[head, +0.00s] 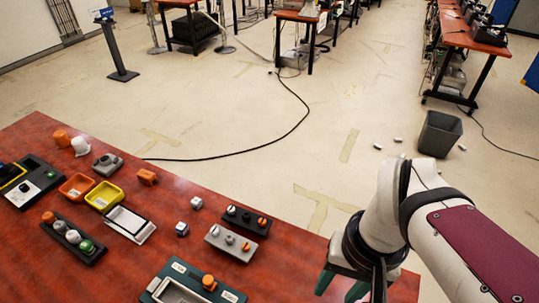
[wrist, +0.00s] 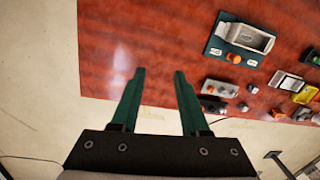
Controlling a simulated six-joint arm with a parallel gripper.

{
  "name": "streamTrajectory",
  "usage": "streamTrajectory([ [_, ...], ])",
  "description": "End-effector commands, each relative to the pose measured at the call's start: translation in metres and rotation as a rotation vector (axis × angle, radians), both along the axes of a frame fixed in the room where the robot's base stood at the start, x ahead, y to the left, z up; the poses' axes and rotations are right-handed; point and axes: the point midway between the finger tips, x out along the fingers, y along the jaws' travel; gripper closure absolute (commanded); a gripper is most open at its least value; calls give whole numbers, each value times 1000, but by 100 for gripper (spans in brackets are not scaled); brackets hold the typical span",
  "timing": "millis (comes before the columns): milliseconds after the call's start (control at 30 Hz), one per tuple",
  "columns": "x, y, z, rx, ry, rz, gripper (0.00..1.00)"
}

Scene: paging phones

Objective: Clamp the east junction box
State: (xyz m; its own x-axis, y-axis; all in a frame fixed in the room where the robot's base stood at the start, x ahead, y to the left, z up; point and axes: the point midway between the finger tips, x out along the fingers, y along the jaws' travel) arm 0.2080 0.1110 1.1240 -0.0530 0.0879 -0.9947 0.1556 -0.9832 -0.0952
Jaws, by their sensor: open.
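My gripper (wrist: 160,73) is open, with two green fingers apart and nothing between them. In the head view my gripper (head: 341,285) is at the table's right end, partly cut off by the lower edge. No box is marked east, so I cannot tell which one is meant. Candidates are a light grey block with knobs (head: 230,243), a dark block with knobs (head: 246,219) and a teal unit with a grey recess and orange knob (head: 190,285). The teal unit shows whole in the wrist view (wrist: 240,40), right of the fingers, with the grey block (wrist: 220,88) below it.
Two small cubes (head: 196,203) (head: 182,229) lie near the blocks. Farther left are a white-framed tray (head: 130,224), a yellow bin (head: 104,196), an orange bin (head: 76,187) and a dark block with several knobs (head: 75,237). The red table (head: 290,235) is bare between the blocks and my gripper.

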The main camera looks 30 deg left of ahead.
Motion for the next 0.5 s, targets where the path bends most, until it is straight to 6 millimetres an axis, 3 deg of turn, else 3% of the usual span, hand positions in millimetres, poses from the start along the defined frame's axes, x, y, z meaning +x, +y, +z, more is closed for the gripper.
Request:
streamTrajectory([
  [33,16,46,-2,-15,-9,225,55],
  [100,26,116,-10,-29,-35,534,55],
  [200,11,204,-30,-43,-68,891,55],
  [233,3,224,-35,-44,-76,970,55],
  [333,-15,262,-48,-47,-94,1124,55],
  [500,-19,268,-74,-50,-95,1156,55],
])
